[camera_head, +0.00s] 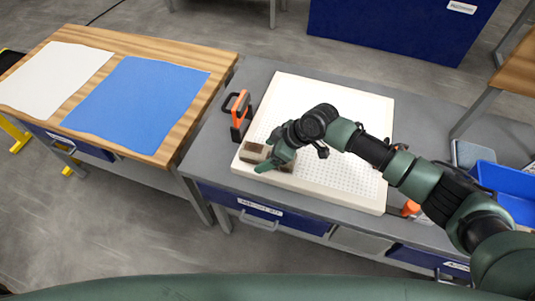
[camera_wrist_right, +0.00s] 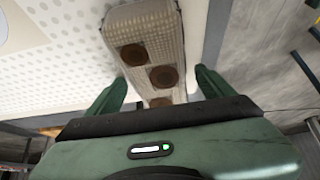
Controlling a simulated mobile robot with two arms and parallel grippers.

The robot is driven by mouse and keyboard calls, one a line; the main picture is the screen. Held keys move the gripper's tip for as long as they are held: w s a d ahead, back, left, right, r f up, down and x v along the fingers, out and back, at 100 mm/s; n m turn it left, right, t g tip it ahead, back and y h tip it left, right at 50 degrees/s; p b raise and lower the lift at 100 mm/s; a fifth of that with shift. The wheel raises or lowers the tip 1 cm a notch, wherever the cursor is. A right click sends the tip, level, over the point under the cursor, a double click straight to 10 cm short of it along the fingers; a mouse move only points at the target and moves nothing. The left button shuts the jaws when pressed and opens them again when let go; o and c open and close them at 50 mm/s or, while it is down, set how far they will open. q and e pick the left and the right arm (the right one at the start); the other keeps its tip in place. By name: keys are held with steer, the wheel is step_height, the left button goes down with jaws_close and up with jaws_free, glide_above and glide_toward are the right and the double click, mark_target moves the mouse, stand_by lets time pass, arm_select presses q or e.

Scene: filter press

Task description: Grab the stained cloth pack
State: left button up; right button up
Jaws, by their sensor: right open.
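The stained cloth pack (camera_head: 251,152) is a beige, long block on the front left corner of the white perforated plate. In the right wrist view the pack (camera_wrist_right: 128,22) has a woven surface with round brown stains in a row. My right gripper (camera_head: 273,163) is over the pack and hides its middle in the head view. In the right wrist view the right gripper (camera_wrist_right: 160,82) is open, with one green finger on each side of the pack. Whether the fingers touch it I cannot tell. My left gripper is not in view.
The white perforated plate (camera_head: 330,93) lies on a grey bench. An orange-and-black clamp-like tool (camera_head: 240,112) stands at its left edge. A wooden table (camera_head: 120,46) with a white sheet (camera_head: 55,77) and blue sheet (camera_head: 140,100) stands left. A blue bin (camera_head: 510,195) is at right.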

steer(key=c, duration=1.4)
steer(key=shift+c, duration=0.7)
steer(key=shift+r, duration=0.15)
